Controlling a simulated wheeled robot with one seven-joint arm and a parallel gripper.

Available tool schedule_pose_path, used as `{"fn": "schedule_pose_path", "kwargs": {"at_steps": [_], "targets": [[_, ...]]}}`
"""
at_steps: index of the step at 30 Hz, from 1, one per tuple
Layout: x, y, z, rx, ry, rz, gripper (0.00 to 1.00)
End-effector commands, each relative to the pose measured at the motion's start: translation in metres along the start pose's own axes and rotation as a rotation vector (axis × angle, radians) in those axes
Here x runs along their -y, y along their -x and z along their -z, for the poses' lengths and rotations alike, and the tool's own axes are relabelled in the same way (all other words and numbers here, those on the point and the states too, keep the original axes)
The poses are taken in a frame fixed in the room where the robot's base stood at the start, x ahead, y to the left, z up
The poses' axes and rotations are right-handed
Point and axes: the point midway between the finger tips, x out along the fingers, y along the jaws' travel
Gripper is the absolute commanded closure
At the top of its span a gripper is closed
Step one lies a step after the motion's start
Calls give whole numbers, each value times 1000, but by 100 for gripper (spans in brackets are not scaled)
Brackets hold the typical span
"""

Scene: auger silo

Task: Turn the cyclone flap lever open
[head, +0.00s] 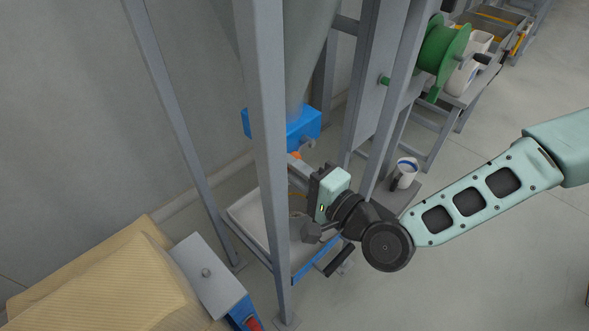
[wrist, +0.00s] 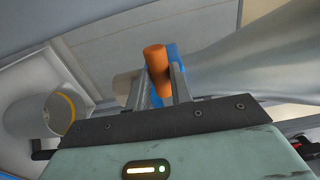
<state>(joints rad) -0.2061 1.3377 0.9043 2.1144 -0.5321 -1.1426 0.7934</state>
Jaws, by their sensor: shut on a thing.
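The cyclone's grey cone (head: 285,60) ends in a blue flap housing (head: 300,124) behind a frame post in the head view. The orange lever grip (head: 296,155) shows as a small patch below the housing. In the wrist view the orange lever grip (wrist: 155,57) is a short cylinder standing between my two fingers, with blue housing (wrist: 178,62) close behind it. My gripper (wrist: 159,85) is shut on the orange grip. In the head view my gripper (head: 304,165) reaches in from the right, below the housing. Its fingertips are partly hidden there.
Grey frame posts (head: 262,130) stand close to my gripper. Below is a white tray (head: 254,213); the wrist view shows a grey container (wrist: 35,117) with a yellow band. A white mug (head: 404,173) stands right. Stacked tan sacks (head: 120,280) fill the lower left.

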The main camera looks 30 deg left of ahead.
Motion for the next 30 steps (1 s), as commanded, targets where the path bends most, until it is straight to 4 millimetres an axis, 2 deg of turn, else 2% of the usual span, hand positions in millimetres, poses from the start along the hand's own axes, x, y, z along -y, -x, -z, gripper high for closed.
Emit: {"fn": "schedule_pose_path", "kwargs": {"at_steps": [11,30], "targets": [[18,1,3,-2,-227,-1,100],[58,1,27,-3,-836,1,100]]}}
